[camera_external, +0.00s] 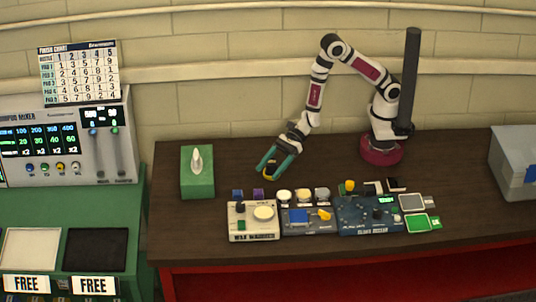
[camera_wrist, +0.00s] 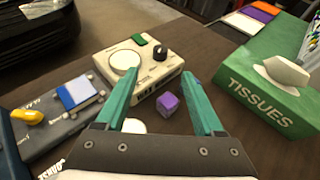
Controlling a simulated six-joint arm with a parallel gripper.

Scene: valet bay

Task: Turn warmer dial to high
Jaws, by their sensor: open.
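The wax warmer (camera_external: 253,222) is a cream box at the front of the table, with a round pale disc, a green patch and a small black dial (camera_external: 240,207) on top. In the wrist view the warmer (camera_wrist: 145,82) lies ahead, and its black dial (camera_wrist: 160,52) shows just beyond the gap between the fingertips. Which setting the dial points to is too small to tell. My gripper (camera_external: 270,167) has teal fingers, open and empty, above the table behind the warmer; it also shows in the wrist view (camera_wrist: 162,74), apart from the dial.
A green tissue box (camera_external: 197,178) stands left of my gripper. A purple cube (camera_wrist: 168,104) lies near the warmer. A grey-blue device (camera_external: 308,222) and a blue board (camera_external: 368,214) stand to the warmer's right. The table behind them is mostly clear.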

